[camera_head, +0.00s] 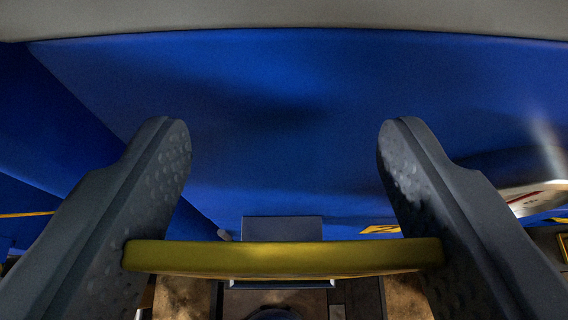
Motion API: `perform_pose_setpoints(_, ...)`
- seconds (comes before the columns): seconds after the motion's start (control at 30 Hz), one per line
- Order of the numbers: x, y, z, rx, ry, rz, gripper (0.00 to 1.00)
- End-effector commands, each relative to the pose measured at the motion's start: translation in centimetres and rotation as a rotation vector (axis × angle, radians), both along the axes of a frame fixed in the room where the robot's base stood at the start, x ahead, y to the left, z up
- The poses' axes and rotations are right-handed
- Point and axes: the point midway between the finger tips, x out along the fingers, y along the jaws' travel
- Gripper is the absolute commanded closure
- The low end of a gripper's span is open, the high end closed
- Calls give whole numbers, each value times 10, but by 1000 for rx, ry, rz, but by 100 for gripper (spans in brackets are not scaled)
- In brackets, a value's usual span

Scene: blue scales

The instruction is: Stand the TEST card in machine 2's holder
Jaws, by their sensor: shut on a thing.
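My gripper (284,140) is shut on a yellow card (284,258). The card lies across between the two grey fingers, seen nearly edge-on, below their tips in the picture. Its face and any lettering on it cannot be read from here. A large blue machine body (270,120) fills the view beyond the fingers. A small grey-blue block (282,228) shows just above the card's upper edge, partly hidden by it. I cannot tell whether this is the holder. A yellow marking (380,229) sits right of the block, partly cut off by the right finger.
A pale rounded part with red marks (537,198) shows at the right edge, behind the right finger. A thin yellow line (27,214) runs at the far left. Below the card are brownish floor patches and dark parts, mostly hidden.

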Motion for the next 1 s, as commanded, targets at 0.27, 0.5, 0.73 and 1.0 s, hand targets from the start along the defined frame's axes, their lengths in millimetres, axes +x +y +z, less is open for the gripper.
perform_pose_setpoints(0.27,0,2,-14,0,0,2,74)
perform_pose_setpoints(0.5,0,4,-27,0,0,5,74)
perform_pose_setpoints(0.73,0,5,-39,0,1,7,74)
perform_pose_setpoints(1.0,0,5,-53,0,2,7,74)
